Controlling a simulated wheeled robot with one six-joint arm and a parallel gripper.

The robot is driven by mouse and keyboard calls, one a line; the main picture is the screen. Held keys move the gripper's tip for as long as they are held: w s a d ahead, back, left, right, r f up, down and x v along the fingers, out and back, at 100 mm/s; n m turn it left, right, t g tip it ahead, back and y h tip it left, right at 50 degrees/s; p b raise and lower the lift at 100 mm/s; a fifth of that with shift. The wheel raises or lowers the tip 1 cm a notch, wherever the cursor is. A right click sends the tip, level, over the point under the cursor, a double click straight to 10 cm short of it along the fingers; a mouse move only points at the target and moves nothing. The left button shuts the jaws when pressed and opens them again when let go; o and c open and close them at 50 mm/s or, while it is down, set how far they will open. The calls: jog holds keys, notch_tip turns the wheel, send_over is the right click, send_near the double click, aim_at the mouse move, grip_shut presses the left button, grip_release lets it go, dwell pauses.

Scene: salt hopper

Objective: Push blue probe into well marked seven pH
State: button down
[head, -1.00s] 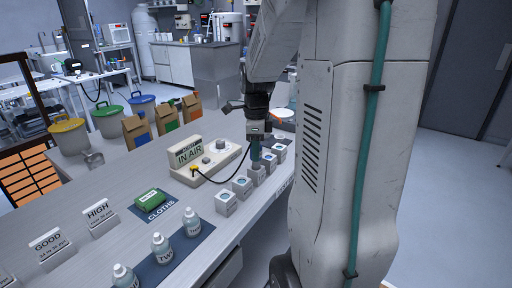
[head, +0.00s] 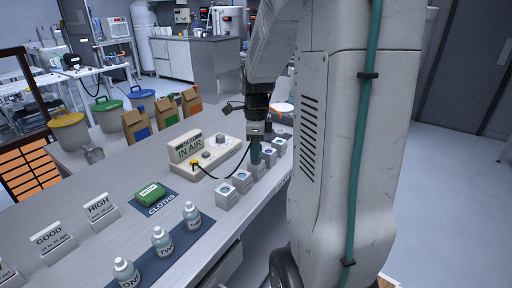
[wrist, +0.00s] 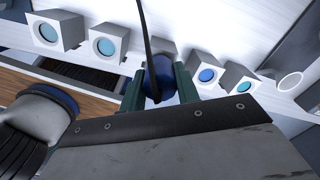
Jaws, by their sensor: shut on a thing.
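My gripper (head: 256,142) is shut on the blue probe (wrist: 162,76), which is upright with a dark cable rising from its top. In the head view the fingers and probe are just above or at the middle block (head: 257,171) of a row of white blocks with round wells. I cannot tell how far the tip is in, because the fingers hide it. Two blocks stand nearer, the nearest (head: 227,198) and the second (head: 242,182). Others stand beyond, among them one block (head: 279,147). In the wrist view the wells look blue or teal. The block markings are too small to read.
The cable runs to a cream meter (head: 212,158) whose sign reads IN AIR. A green cloth pack (head: 150,193) lies on a blue mat. Several bottles (head: 162,240) stand on another mat, near the HIGH (head: 100,210) and GOOD (head: 52,240) signs. The table's front edge runs close beside the blocks.

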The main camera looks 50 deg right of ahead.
jog(key=shift+f, duration=0.7)
jog(key=shift+c, duration=2.3)
grip_release()
jog(key=shift+r, duration=3.05)
notch_tip(320, 180, up, 8)
jog(key=shift+f, duration=0.1)
